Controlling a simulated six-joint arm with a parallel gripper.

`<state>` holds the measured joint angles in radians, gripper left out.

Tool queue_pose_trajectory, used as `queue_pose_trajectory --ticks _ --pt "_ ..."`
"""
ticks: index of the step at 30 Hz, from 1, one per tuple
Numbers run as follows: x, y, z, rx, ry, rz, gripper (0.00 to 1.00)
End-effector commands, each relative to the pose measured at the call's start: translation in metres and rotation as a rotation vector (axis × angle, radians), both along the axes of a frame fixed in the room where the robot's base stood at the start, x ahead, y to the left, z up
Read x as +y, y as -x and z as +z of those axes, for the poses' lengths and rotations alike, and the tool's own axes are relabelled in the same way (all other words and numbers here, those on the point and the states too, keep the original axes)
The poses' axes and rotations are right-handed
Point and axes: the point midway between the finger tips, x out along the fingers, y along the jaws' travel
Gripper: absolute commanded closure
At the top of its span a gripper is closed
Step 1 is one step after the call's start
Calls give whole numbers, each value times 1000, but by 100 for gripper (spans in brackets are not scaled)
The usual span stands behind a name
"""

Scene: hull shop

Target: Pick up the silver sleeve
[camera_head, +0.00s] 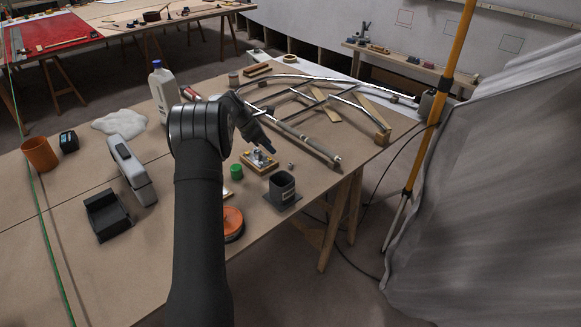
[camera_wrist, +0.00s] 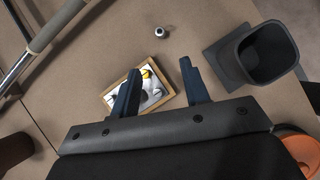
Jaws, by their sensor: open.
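The silver sleeve (camera_wrist: 161,32) is a small shiny metal ring with a dark opening. It stands alone on the brown tabletop, at the top middle of the wrist view. In the head view a small silver piece (camera_head: 291,165) shows just right of the wooden tray. My gripper (camera_wrist: 160,66) is open, with nothing between its two dark fingers. In the wrist view the sleeve lies beyond the fingertips, roughly centred between them and apart from both. In the head view my gripper (camera_head: 267,147) is over the wooden tray, left of the sleeve.
The wooden tray (camera_wrist: 106,97) of small parts is partly behind the left finger. A dark square cup (camera_wrist: 240,72) stands right of the sleeve. A green cap (camera_head: 236,171) and orange disc (camera_head: 233,222) are nearby. A curved frame (camera_head: 310,146) lies behind.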

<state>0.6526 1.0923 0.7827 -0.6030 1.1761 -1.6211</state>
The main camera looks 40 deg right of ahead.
Motion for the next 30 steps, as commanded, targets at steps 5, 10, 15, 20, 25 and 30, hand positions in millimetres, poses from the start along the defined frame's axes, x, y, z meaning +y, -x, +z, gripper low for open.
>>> queue_pose_trajectory --ticks 5,10,15,20,25,30 --pt "-21 9 -35 1 -2 -3 58" --pt "-35 15 -57 -1 -2 -4 58" --pt "-40 17 -65 -3 0 -2 58" --pt "-47 21 -74 -2 -1 -4 58" --pt "-63 28 -94 -1 -2 -4 58" --pt "-71 31 -105 -2 0 -3 58"
